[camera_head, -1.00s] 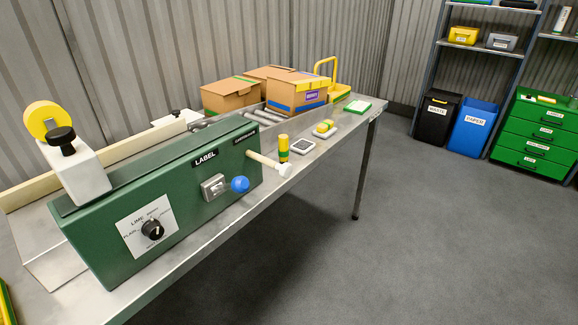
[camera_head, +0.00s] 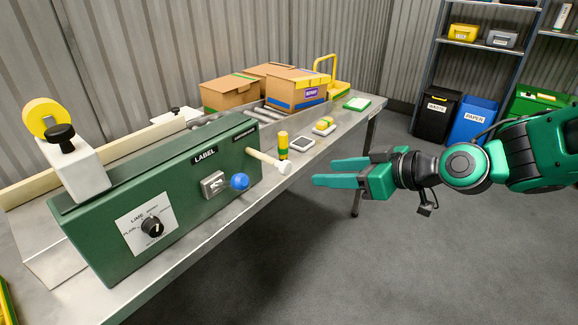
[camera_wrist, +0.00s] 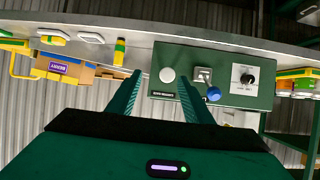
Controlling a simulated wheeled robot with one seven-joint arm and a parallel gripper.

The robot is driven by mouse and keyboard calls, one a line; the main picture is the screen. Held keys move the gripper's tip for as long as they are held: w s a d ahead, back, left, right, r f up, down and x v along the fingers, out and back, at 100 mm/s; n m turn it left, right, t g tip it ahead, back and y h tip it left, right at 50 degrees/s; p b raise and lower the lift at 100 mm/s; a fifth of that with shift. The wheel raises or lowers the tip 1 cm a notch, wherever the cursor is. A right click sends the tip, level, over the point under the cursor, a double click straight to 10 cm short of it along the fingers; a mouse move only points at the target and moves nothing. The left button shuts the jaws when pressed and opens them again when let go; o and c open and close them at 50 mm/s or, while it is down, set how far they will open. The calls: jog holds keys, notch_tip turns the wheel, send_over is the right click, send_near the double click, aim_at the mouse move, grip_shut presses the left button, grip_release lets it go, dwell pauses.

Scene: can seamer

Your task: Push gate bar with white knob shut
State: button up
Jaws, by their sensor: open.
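The gate bar (camera_head: 267,160) is a cream rod that sticks out from the front of the green machine housing (camera_head: 95,215), near its right end. Its white knob (camera_head: 285,168) is at the outer end. In the wrist view the knob (camera_wrist: 167,75) shows end-on as a white disc between my fingers, farther off. My gripper (camera_head: 324,172) is open and empty, to the right of the knob and apart from it. In the wrist view its fingers (camera_wrist: 160,74) point toward the housing.
A blue knob (camera_head: 239,181) and a switch (camera_head: 213,184) are left of the bar. Cartons (camera_head: 297,90) are farther back. The floor (camera_head: 330,265) in front is clear.

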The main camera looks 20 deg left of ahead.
aim_at(288, 166)
jog(key=shift+n+y, duration=0.3)
jog(key=shift+y, duration=0.3)
jog(key=x, duration=0.4)
jog(key=r+x, duration=0.1)
jog(key=x, duration=0.3)
jog(key=s+a+x, duration=0.1)
jog(key=x, duration=0.3)
jog(key=shift+a+r, duration=0.25)
jog(key=shift+a, duration=0.05)
